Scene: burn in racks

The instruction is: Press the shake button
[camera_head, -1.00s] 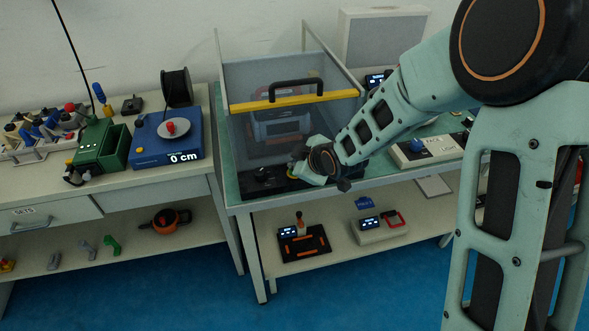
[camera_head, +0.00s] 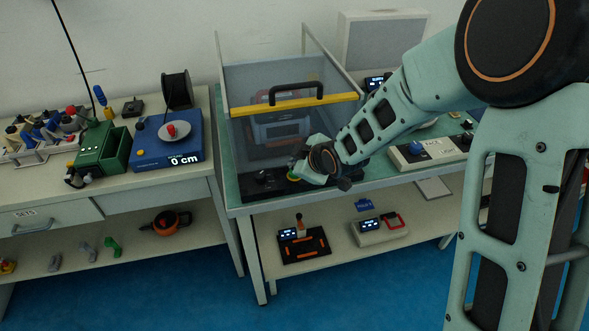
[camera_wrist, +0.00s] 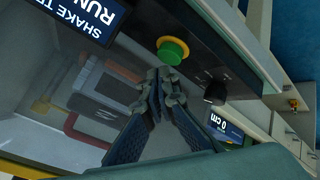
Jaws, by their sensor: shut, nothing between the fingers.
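The shake button is a round green button (camera_wrist: 172,50) in a yellow collar, on a dark control panel in the wrist view. It also shows as a small green spot in the head view (camera_head: 293,177), partly hidden by my gripper. My gripper (camera_wrist: 165,80) is shut and empty, its fingertips very close beside the button; I cannot tell whether they touch it. A display (camera_wrist: 85,14) on the panel reads "SHAKE T..." and "RUN", both cut off by the frame. A black knob (camera_wrist: 215,92) sits on the same panel.
A clear shield with a yellow bar (camera_head: 292,102) and black handle stands over the shaker, with a grey-red device (camera_head: 283,130) behind it. A blue winder (camera_head: 167,140) reading "0 cm" is on the left bench. A white box with a blue knob (camera_head: 425,152) stands right, near my arm.

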